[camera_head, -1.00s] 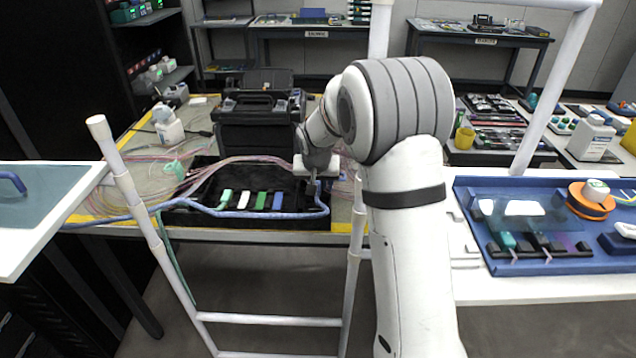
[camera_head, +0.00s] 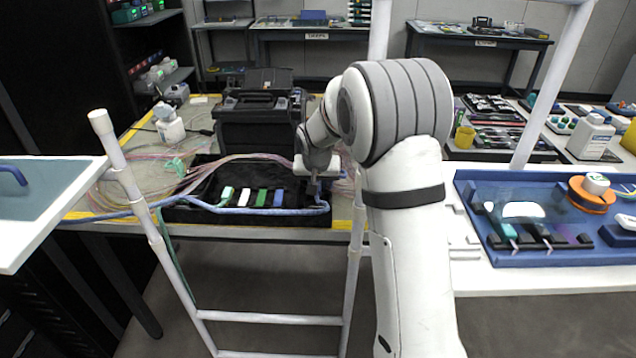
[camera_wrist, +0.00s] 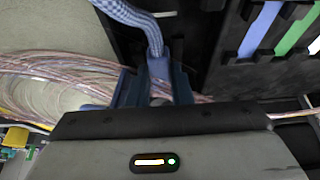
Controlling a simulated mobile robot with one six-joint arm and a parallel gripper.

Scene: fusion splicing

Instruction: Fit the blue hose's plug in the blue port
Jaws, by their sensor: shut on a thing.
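My gripper (camera_head: 314,184) is over the right end of a black tray (camera_head: 190,216). In the wrist view its two dark blue fingers (camera_wrist: 155,85) are shut on the end of the blue hose (camera_wrist: 140,20). The hose also shows in the head view (camera_head: 240,210), running from the left along the tray's front edge and up to the gripper.
Green and white ports (camera_head: 244,197) sit left of the blue one. Thin pinkish cables (camera_wrist: 60,75) lie loose around the tray. A black toolbox (camera_head: 258,118) stands behind it. A white rail frame (camera_head: 155,235) stands in front. A blue tray (camera_head: 520,262) is at right.

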